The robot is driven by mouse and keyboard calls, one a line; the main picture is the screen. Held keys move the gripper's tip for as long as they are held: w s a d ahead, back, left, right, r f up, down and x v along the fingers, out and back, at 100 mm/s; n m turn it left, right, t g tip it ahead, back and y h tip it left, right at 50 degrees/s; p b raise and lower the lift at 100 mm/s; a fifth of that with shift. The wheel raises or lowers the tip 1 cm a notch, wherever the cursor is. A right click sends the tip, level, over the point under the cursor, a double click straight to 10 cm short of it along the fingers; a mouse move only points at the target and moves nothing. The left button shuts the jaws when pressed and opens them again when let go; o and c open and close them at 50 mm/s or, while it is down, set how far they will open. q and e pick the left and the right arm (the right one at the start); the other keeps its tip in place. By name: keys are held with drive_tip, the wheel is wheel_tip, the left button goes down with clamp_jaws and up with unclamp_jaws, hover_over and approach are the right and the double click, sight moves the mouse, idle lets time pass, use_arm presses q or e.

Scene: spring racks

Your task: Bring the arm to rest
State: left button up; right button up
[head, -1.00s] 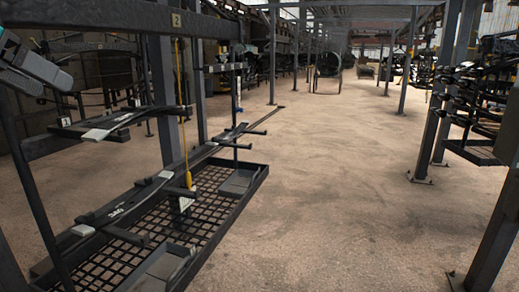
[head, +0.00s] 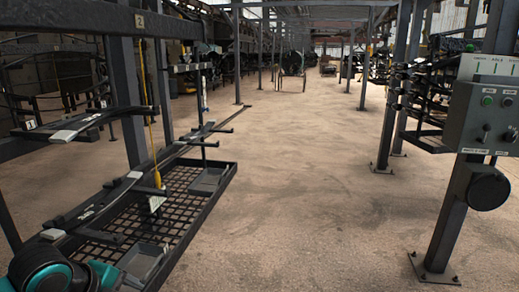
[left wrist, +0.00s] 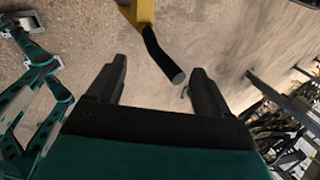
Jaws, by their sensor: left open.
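My left gripper (left wrist: 158,85) shows in the left wrist view with its two dark fingers apart. It is open, and nothing sits between the fingertips but floor and a dark rod end. In the head view, a dark and teal part of my own arm (head: 50,272) is at the bottom left corner, over the near end of the rack. The gripper itself is not visible there. My right gripper is in neither view.
A rack with a mesh tray (head: 175,225) stands at the left, with a yellow hanging pendant (head: 157,180) above it. A grey control box (head: 490,115) is on a post at the right. A yellow part with a black rod (left wrist: 160,55) is close beyond my left fingers. The middle floor is clear.

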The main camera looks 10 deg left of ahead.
use_arm(q)
drive_tip(key=s+d+f+n+g, duration=0.1)
drive_tip(key=s+d+f+n, duration=0.4)
drive_tip(key=s+n, duration=0.35)
drive_tip(key=s+d+f+n+g, duration=0.1)
drive_tip(key=s+d+f+n, duration=0.35)
drive_tip(key=s+n, duration=0.4)
drive_tip(key=w+d+f+t+p, duration=0.3)
drive_tip(key=w+f+t, duration=0.3)
drive_tip(key=w+t, duration=0.1)
drive_tip(key=shift+w+h, duration=0.4)
